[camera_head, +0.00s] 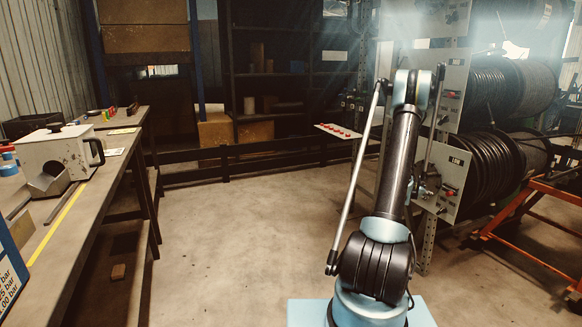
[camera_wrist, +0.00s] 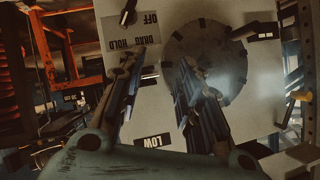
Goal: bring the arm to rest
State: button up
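My arm (camera_head: 400,165) rises from its light-blue base in the head view and bends over at the top near the right-hand rack. The far end of the arm is mostly hidden behind its own links, near the lower panel. The panel (camera_wrist: 150,105) faces the gripper and carries upside-down labels OFF, DRAG HOLD and LOW. A dark round disc (camera_wrist: 208,60) lies partly behind the right finger. I cannot tell whether a finger touches it.
The lower hose reel (camera_head: 493,172) and its LOW panel (camera_head: 450,195) stand close to my arm. An orange frame (camera_head: 515,205) is at right. A workbench (camera_head: 85,195) with a white machine (camera_head: 60,155) runs along the left. The middle floor (camera_head: 240,235) is clear.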

jog(key=s+a+r+n+g+y, duration=0.1)
jog(key=s+a+r+n, duration=0.15)
jog(key=a+r, duration=0.4)
jog(key=s+a+r+n+y, duration=0.1)
jog(key=s+a+r+y, duration=0.1)
jog(key=s+a+r, duration=0.35)
jog(key=s+a+r+n+y, duration=0.1)
jog(key=s+a+r+n, duration=0.15)
jog(key=s+a, duration=0.35)
jog(key=s+a+r+n+y, duration=0.1)
jog(key=s+a+r, duration=0.25)
jog(key=a, duration=0.45)
jog(key=s+a+f+n+g+y, duration=0.1)
jog(key=s+a+f+n, duration=0.1)
jog(key=s+a, duration=0.5)
jog(key=s+a+f+n+g+y, duration=0.1)
jog(key=s+a+n, duration=0.3)
jog(key=s, duration=1.1)
jog(key=s+a+f+n+g+y, duration=0.2)
jog(key=s+a+f+y, duration=0.1)
jog(key=s+a, duration=0.7)
jog(key=shift+s+f+n, duration=0.35)
jog(key=shift+s+n, duration=0.05)
jog(key=shift+s, duration=0.35)
